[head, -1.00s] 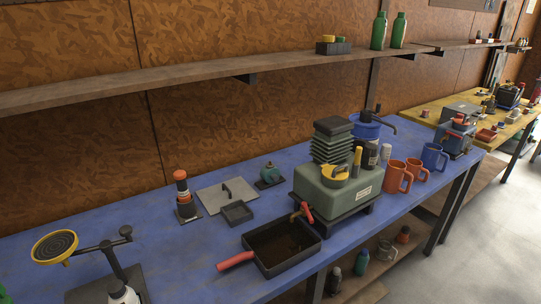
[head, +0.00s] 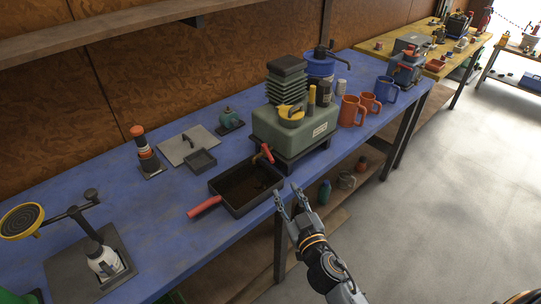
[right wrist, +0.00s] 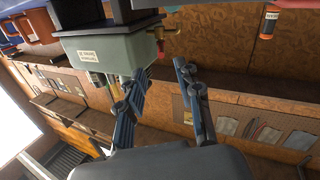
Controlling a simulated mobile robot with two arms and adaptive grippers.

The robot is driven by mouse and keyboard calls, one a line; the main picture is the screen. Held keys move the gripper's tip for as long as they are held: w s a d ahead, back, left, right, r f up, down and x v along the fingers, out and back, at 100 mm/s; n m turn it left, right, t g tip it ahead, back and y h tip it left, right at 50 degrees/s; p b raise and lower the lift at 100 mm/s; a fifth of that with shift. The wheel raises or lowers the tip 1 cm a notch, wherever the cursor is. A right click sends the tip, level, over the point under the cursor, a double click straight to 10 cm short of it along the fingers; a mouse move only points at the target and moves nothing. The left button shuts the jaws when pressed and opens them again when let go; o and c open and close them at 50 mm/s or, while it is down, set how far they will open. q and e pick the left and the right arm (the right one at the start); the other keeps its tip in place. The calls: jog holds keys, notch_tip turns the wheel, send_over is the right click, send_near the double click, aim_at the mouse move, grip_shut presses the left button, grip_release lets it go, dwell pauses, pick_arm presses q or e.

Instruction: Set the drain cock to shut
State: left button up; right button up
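The drain cock has a red lever (head: 267,153) on a brass spout at the lower front left corner of a green tank (head: 290,128). The lever leans, its upper end toward the left. In the right wrist view, which is turned over, the red lever (right wrist: 160,48) shows beside the tank (right wrist: 108,55), beyond the fingertips. My right gripper (head: 288,190) is open and empty, off the bench's front edge, below and right of the cock. Its spread fingers also show in the right wrist view (right wrist: 160,70). My left gripper is not in view.
A black drip pan (head: 236,207) with a red handle (head: 204,206) sits under the cock on the blue bench (head: 95,165). Orange mugs (head: 351,111) stand right of the tank. A lower shelf (head: 255,255) holds bottles. The floor in front is clear.

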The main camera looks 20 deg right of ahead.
aim_at(271, 156)
jog(key=w, duration=0.4)
jog(key=w+r+p, duration=0.1)
jog(key=w, duration=0.9)
jog(key=shift+a+r+p, duration=0.15)
jog(key=shift+a+p, duration=0.05)
jog(key=shift+p, duration=0.2)
jog(key=shift+s, duration=0.1)
grip_shut()
